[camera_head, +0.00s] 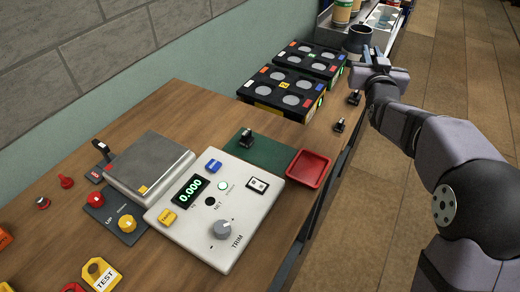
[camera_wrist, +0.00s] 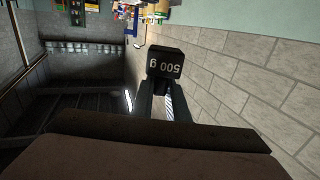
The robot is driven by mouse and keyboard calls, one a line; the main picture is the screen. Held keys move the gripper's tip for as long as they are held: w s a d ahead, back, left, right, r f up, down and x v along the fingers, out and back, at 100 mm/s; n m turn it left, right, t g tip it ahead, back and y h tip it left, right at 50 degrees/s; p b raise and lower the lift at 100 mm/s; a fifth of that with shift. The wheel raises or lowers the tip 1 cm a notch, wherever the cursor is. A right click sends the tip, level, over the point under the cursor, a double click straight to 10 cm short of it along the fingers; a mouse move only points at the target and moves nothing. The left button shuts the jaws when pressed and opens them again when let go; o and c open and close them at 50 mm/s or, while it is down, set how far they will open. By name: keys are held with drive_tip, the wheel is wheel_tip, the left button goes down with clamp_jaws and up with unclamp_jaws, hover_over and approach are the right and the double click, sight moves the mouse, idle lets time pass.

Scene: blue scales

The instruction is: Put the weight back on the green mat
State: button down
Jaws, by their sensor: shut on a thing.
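My gripper (camera_wrist: 166,100) is shut on a black weight (camera_wrist: 166,62) marked "500 g" in the wrist view. In the head view my gripper (camera_head: 372,62) is at the upper right, beyond the mat and near the bench's right edge. The green mat (camera_head: 279,152) lies flat on the wooden bench behind the white control panel, apart from my gripper. A black weight (camera_head: 246,138) stands on the mat's left part.
A red tray (camera_head: 308,168) sits at the mat's right end. Two small black weights (camera_head: 340,126) (camera_head: 354,98) stand near the bench's right edge. Black battery-like boxes (camera_head: 283,92) lie behind the mat. A scale (camera_head: 150,168) and a panel (camera_head: 214,209) reading 0.000 are in front.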

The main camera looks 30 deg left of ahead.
drive_tip(key=s+a+f+n+g+y, duration=0.4)
drive_tip(key=s+n+g, duration=0.15)
drive_tip(key=s, duration=0.25)
drive_tip(key=s+a+f+n+g+y, duration=0.4)
drive_tip(key=s+a+g, duration=0.1)
drive_tip(key=s+g, duration=0.15)
drive_tip(key=s+a+f+n+g+y, duration=0.3)
drive_tip(key=s+a+n+g+y, duration=0.15)
drive_tip(key=s, duration=0.35)
drive_tip(key=shift+g+h, duration=0.25)
drive_tip(key=shift+h, duration=0.1)
drive_tip(key=shift+d+f+p, duration=0.2)
drive_tip(key=shift+f+p, duration=0.2)
drive_tip(key=shift+f, duration=2.2)
drive_tip(key=shift+d+f+p, duration=0.15)
drive_tip(key=shift+f+p, duration=0.2)
drive_tip(key=shift+f, duration=2.25)
drive_tip(key=shift+f, duration=0.2)
drive_tip(key=c, duration=1.9)
unclamp_jaws()
drive_tip(key=shift+s, duration=0.1)
drive_tip(key=shift+o, duration=0.9)
drive_tip(key=shift+r, duration=0.1)
